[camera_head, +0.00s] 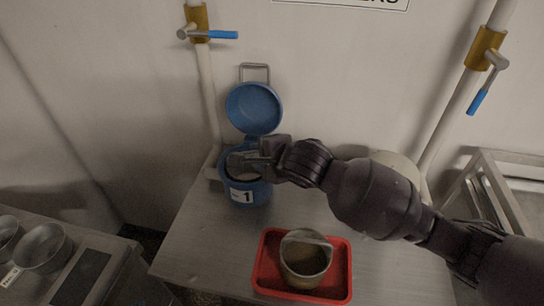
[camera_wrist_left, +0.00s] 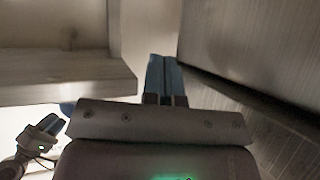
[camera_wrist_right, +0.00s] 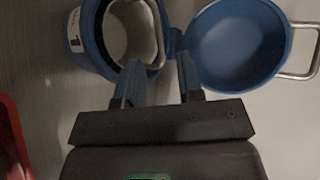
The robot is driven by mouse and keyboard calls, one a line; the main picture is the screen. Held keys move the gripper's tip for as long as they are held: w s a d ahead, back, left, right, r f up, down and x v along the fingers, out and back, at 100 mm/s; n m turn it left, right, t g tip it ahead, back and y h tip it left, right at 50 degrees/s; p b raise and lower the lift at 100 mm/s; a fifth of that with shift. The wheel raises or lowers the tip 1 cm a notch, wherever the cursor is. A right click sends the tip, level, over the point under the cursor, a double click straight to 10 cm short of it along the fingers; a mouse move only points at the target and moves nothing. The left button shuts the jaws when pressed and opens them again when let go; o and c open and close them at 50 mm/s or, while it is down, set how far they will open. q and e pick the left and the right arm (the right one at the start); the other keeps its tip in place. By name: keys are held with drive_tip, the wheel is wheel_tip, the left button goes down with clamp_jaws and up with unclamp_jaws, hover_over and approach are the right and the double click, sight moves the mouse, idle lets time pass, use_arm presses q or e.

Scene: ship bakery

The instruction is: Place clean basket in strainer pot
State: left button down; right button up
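The blue strainer pot (camera_head: 258,193), labelled 1, stands on the table with its round lid (camera_head: 254,108) tipped open against the wall. A metal basket sits inside the pot; its rim and looped handle show in the right wrist view (camera_wrist_right: 157,32). My right gripper (camera_head: 248,160) is over the pot's mouth and hides part of it. In the right wrist view its fingers (camera_wrist_right: 158,62) are apart, near the basket's handle; nothing is clearly pinched. My left gripper (camera_wrist_left: 164,72) has its fingers together, with nothing seen between them, away from the pot.
A red tray (camera_head: 262,272) at the table's front holds another metal basket (camera_head: 304,258) with a brownish inside. Pipes with blue-handled valves (camera_head: 222,35) run up the wall. Metal bowls (camera_head: 40,247) stand on a counter at left. A metal frame (camera_head: 500,190) is at right.

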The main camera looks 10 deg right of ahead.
drive_tip(key=shift+v, duration=2.55)
